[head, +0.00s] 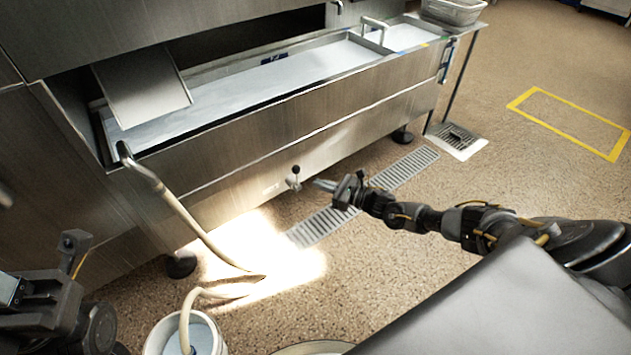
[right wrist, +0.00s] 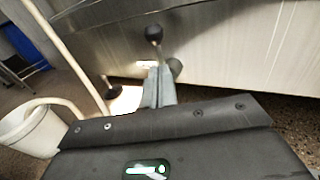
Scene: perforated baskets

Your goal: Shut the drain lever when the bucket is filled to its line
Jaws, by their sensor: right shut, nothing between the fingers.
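The drain lever (head: 295,180), a short stem with a black knob, sticks out low on the steel tank's front. In the right wrist view its knob (right wrist: 154,33) stands just beyond my fingertips. My right gripper (head: 325,184) is shut and empty, its tips close to the lever; I cannot tell whether they touch. The white bucket (head: 152,343) is cut off by the bottom edge of the head view, with pale liquid and a hose end inside. Its line is not clear. Part of my left gripper (head: 75,245) shows at the lower left; its finger opening is unclear.
The steel tank (head: 230,140) holds pale liquid. A cream hose (head: 190,220) runs from its left end to the floor and bucket. A floor grate (head: 400,168) lies beneath the lever side. A perforated basket (head: 452,12) sits at the back right. Open floor lies right.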

